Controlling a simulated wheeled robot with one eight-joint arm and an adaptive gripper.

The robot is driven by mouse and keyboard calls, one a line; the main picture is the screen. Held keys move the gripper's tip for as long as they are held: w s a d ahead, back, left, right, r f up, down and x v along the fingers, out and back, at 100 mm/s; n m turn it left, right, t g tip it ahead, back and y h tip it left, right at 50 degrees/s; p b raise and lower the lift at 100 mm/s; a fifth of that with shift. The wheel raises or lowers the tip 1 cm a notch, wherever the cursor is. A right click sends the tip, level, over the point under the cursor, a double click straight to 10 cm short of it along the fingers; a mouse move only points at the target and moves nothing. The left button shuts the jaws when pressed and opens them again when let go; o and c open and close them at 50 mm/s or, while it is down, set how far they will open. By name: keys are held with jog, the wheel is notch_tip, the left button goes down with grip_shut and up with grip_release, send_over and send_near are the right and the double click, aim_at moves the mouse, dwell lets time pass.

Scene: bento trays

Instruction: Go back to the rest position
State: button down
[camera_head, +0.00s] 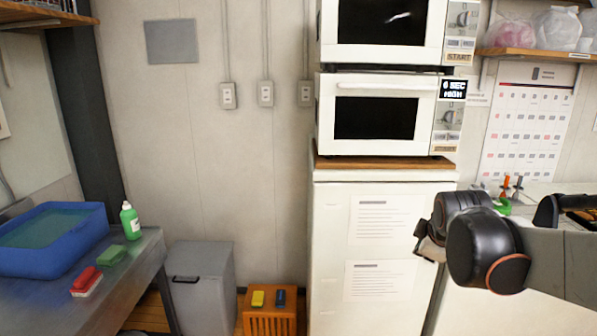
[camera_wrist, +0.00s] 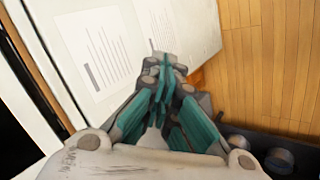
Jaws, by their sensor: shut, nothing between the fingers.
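My gripper (camera_wrist: 163,75) shows in the wrist view with its teal-padded fingers together and nothing between them. Behind it in that view are the white cabinet front with paper sheets (camera_wrist: 95,50) and the wooden floor (camera_wrist: 265,60). In the head view my arm reaches in from the right edge, and its dark end is in front of the white cabinet's right side. The fingers are hard to make out in the head view.
Two stacked microwaves (camera_head: 385,110) stand on the white cabinet (camera_head: 335,250). At the left, a metal table (camera_head: 125,285) holds a blue basin (camera_head: 50,262), a green bottle (camera_head: 130,222) and sponges. A grey bin (camera_head: 200,285) and a wooden stool (camera_head: 270,320) stand low between them.

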jog(key=s+a+f+m, duration=0.1)
jog(key=s+a+m, duration=0.2)
jog(key=s, duration=0.4)
jog(key=s+a+f+m+y, duration=0.1)
jog(key=s+a+f+m, duration=0.1)
jog(key=s, duration=0.6)
jog(key=s+a+f+m+g+y, duration=0.1)
jog(key=s+a+m, duration=0.3)
jog(key=s+m, duration=0.2)
jog(key=shift+s+f, duration=0.15)
jog(key=shift+s, duration=0.95)
